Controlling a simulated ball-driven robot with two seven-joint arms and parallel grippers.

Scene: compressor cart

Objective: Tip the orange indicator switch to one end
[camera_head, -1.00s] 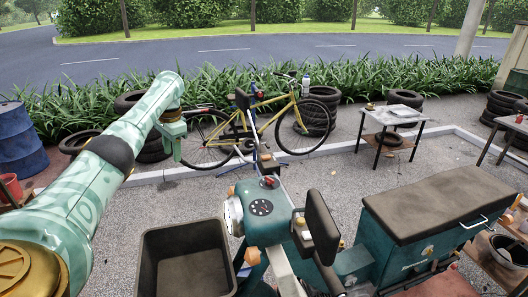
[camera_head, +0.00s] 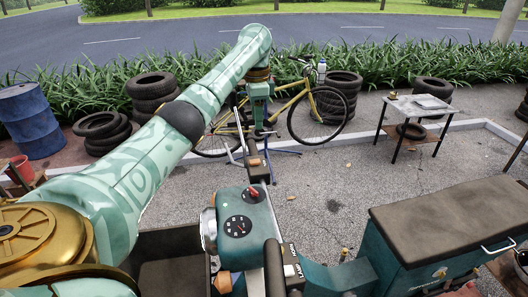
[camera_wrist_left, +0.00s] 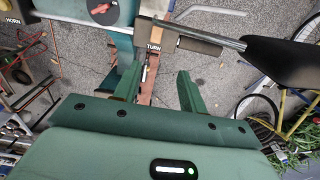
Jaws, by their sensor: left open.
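The teal console (camera_head: 243,226) carries a round black gauge and a red key-like switch (camera_head: 253,192). A handlebar control box (camera_head: 258,172) stands behind it. In the left wrist view this box (camera_wrist_left: 153,38) is marked TURN and sits beside a brown grip. A small orange patch (camera_head: 255,162) shows on the box in the head view; I cannot tell how the orange indicator switch is tipped. My left gripper (camera_head: 259,130) hangs beyond the box in the head view. Its two fingers (camera_wrist_left: 158,78) are apart and empty in the left wrist view, close to the box. My right gripper is not in view.
The teal chest with a brown seat (camera_head: 450,225) stands at right. Another box marked HORN (camera_wrist_left: 12,20) is at the wrist view's left edge. A dark bin (camera_head: 170,245) is partly behind my left arm. A yellow bicycle (camera_head: 290,108) and tyres (camera_head: 150,85) stand farther back.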

